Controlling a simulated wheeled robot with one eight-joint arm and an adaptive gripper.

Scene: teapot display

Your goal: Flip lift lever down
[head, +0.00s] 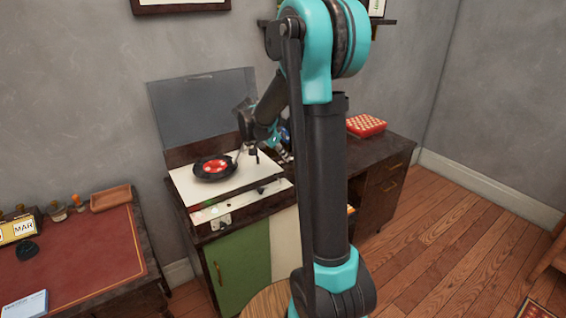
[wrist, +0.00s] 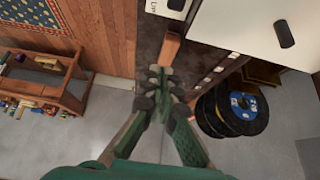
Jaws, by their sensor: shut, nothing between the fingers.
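The turntable (head: 183,193) is a pale deck in a dark wooden case, with its clear lid raised. A black record with a red label (head: 215,168) lies on it. My arm reaches over its right side, and the outer arm hides part of the deck there. In the wrist view my gripper (wrist: 160,82) has its fingertips together, with nothing seen between them. A white panel with a dark knob (wrist: 284,33) is at the upper right of that view. I cannot make out the lift lever for certain in either view.
The turntable stands on a cabinet with a green door (head: 243,262). A red patterned box (head: 366,125) sits farther right on the dark top. A desk with a red top (head: 85,252) is at left. Black discs (wrist: 232,112) lie right of my fingers.

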